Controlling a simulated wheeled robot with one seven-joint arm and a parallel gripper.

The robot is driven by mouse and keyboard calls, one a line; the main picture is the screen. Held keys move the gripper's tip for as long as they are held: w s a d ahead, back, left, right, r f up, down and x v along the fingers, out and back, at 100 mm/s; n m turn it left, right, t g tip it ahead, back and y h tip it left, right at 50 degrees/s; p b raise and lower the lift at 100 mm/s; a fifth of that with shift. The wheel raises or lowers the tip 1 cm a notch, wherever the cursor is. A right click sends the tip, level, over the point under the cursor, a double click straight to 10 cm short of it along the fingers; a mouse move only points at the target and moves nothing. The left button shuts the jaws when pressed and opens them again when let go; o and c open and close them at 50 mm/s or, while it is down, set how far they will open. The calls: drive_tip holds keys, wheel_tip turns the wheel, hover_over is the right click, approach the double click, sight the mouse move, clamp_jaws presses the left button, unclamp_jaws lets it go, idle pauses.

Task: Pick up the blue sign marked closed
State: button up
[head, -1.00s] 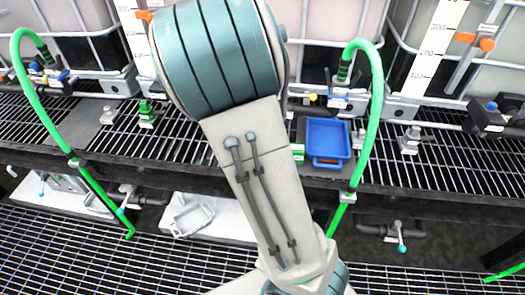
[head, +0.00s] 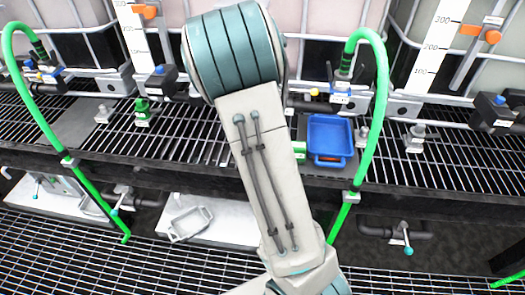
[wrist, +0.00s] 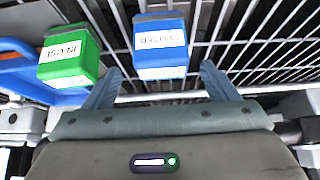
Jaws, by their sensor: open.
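The blue sign (wrist: 160,45) is a small block with a white label that reads CLOSED upside down in the wrist view. My gripper (wrist: 161,69) is open, with one finger on each side of the blue sign. Gaps show between the sign and both fingers, the wider one on the right. In the head view my arm hides the gripper and the blue sign.
A green sign marked IN USE (wrist: 70,57) stands just left of the left finger. A blue tray (head: 330,137) is beside the signs on the grated shelf (head: 215,140). A green hose (head: 372,125) arches right of the tray, and caged tanks stand behind.

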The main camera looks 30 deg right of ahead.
drive_tip(key=shift+x, duration=1.9)
drive_tip(key=c, duration=1.1)
